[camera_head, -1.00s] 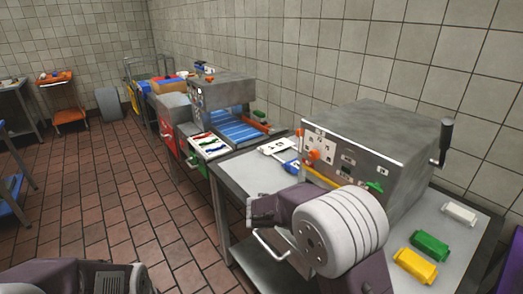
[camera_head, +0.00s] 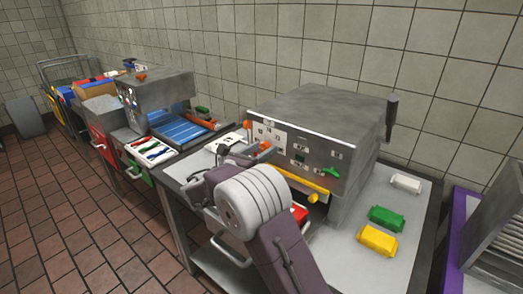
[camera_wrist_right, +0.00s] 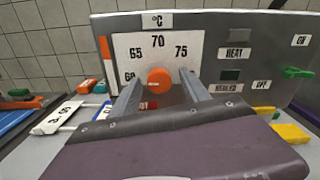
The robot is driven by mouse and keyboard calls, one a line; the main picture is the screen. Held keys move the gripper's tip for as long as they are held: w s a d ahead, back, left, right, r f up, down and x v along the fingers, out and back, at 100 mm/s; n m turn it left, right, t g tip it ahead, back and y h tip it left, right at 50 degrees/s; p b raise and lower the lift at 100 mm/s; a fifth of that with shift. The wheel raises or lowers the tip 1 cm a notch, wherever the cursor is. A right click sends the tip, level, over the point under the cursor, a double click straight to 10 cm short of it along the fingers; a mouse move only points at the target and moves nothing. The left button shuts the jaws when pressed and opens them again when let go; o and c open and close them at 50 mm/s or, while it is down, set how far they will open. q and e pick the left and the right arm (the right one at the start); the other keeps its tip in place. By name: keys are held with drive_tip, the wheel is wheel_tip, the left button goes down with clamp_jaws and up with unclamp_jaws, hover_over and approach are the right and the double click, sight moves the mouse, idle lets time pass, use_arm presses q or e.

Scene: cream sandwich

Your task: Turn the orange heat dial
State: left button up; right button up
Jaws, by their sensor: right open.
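The orange heat dial (camera_wrist_right: 158,80) sits on a white panel marked 65, 70 and 75 on the front of the grey machine (camera_head: 320,115). In the head view the dial (camera_head: 265,146) shows only partly, by the gripper. My right gripper (camera_wrist_right: 159,76) is open, with one finger on each side of the dial. I cannot tell whether the fingers touch it. In the head view my right gripper (camera_head: 257,154) is at the machine's front, partly hidden by its own wrist. My left gripper is not in view.
A green lever (camera_wrist_right: 297,72) and a yellow bar (camera_wrist_right: 292,134) are right of the gripper. White (camera_head: 406,183), green (camera_head: 386,218) and yellow (camera_head: 376,240) blocks lie on the table right of the machine. A white labelled card (camera_wrist_right: 57,117) lies to the left.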

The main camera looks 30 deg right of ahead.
drive_tip(key=shift+w+d, duration=0.1)
drive_tip(key=shift+w, duration=0.05)
clamp_jaws()
drive_tip(key=shift+f+m+b, duration=0.15)
drive_tip(key=shift+m+b, duration=0.75)
drive_tip(key=shift+m, duration=0.05)
drive_tip(key=shift+f+m+b, duration=0.15)
drive_tip(key=shift+m+b, duration=0.7)
drive_tip(key=shift+m, duration=0.1)
drive_tip(key=m+b, duration=1.1)
drive_tip(key=m, duration=0.1)
drive_tip(key=shift+b, duration=0.4)
drive_tip(key=shift+r+m+b, duration=0.15)
drive_tip(key=shift+m+b, duration=0.6)
drive_tip(key=shift+m, duration=0.25)
